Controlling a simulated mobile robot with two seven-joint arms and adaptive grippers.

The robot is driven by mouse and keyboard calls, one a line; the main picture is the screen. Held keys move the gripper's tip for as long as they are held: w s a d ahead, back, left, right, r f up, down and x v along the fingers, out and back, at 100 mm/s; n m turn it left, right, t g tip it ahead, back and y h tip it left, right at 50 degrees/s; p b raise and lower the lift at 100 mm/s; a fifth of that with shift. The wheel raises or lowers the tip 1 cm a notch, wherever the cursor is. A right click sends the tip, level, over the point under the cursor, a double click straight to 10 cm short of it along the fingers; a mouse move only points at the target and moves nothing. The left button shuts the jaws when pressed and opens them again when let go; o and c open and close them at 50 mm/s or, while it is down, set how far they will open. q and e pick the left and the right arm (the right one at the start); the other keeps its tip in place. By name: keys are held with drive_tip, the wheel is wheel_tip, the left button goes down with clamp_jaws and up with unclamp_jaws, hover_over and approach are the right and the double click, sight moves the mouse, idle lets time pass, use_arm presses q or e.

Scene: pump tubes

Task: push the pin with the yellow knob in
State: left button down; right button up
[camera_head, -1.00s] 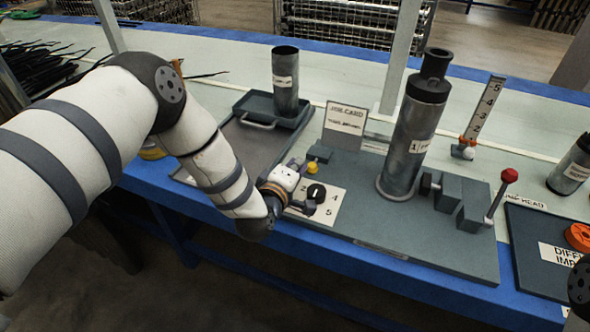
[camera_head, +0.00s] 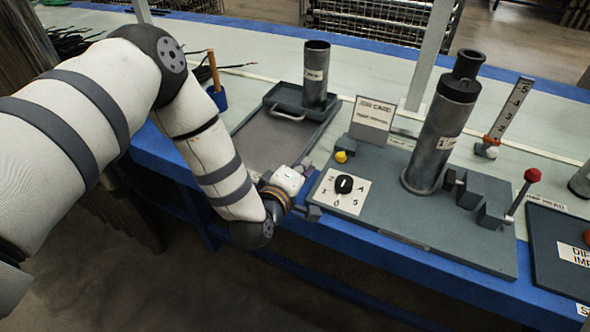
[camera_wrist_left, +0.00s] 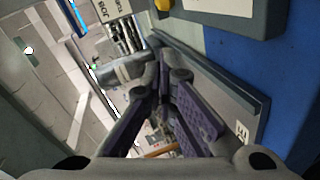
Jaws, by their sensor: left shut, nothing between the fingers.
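The small round yellow knob (camera_head: 341,157) shows in the head view at the left end of the grey-green base plate (camera_head: 420,245), below the job card. I cannot tell how far its pin sticks out. My left gripper (camera_head: 308,188) is left of the knob and nearer the front edge, apart from it, beside the number card. It is shut and empty. In the left wrist view its purple-padded fingers (camera_wrist_left: 165,95) meet toward the middle, and a small yellowish knob (camera_wrist_left: 163,6) shows at the top edge. My right gripper is not in view.
A white number card (camera_head: 341,192) with a black dial lies right of my gripper. A job card (camera_head: 373,118) stands behind the knob. A metal cylinder (camera_head: 433,140) and a red-knobbed lever (camera_head: 532,175) stand farther right. A grey tray (camera_head: 262,145) lies behind my gripper.

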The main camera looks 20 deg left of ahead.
use_arm(q)
drive_tip(key=v, duration=0.2)
drive_tip(key=shift+s+a, duration=0.1)
drive_tip(key=shift+s, duration=0.3)
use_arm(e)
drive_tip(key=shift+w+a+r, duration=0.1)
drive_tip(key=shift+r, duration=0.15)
